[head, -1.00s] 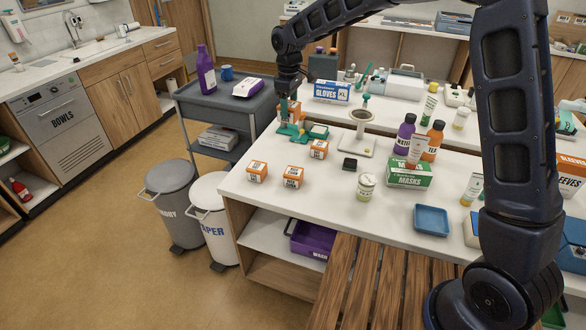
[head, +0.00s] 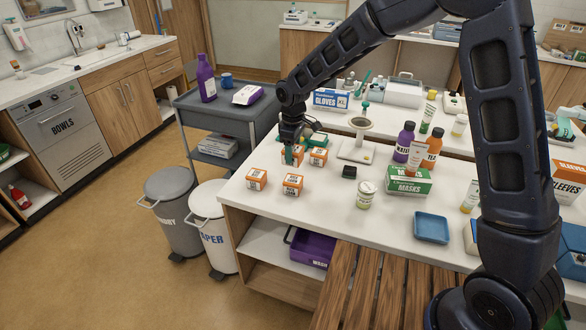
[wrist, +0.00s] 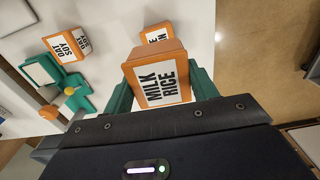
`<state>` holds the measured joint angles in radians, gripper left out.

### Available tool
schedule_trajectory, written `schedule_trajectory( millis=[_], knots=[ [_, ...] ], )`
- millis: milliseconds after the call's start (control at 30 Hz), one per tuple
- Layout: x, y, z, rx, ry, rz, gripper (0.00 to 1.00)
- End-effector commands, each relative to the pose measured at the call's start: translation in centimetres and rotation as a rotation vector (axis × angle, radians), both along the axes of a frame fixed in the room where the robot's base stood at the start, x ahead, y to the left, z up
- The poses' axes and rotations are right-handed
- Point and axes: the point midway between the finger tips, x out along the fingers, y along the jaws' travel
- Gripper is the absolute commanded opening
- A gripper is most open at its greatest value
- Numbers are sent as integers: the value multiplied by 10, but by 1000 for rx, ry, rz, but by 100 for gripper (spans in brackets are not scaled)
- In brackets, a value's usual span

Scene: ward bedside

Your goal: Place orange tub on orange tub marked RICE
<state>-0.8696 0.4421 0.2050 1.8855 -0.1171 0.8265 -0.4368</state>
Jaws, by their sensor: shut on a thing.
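My gripper (head: 291,160) is shut on an orange tub, its green fingers on either side of it. In the wrist view the held tub (wrist: 158,80) has a white label reading MILK RICE, and it appears to be above the table. Another orange tub (wrist: 157,32) shows just beyond it, its label mostly hidden. An orange tub (wrist: 68,45) marked OAT SOY stands at the left. In the head view, orange tubs stand near the table's left end: one beside my gripper (head: 318,157), one in front (head: 292,185), one farther left (head: 256,179). Their labels are too small to read here.
A green device (wrist: 72,93) with orange parts stands near the tubs. A small black block (head: 349,172), a jar (head: 366,195) and a MASKS box (head: 409,181) are to the right. The white table (head: 325,205) has bare room at its front.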

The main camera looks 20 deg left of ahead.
Motion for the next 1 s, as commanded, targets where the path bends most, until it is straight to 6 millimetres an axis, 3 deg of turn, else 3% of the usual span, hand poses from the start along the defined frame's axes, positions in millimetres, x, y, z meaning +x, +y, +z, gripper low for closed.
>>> schedule_trajectory(
  millis=[133, 433, 700, 1000],
  knots=[
    [0, 0, -25, -1, 0, 0, 30],
    [0, 0, -43, 0, 0, 0, 30],
    [0, 0, -77, -1, 0, 0, 30],
    [0, 0, -79, 1, -1, 0, 30]
  ],
)
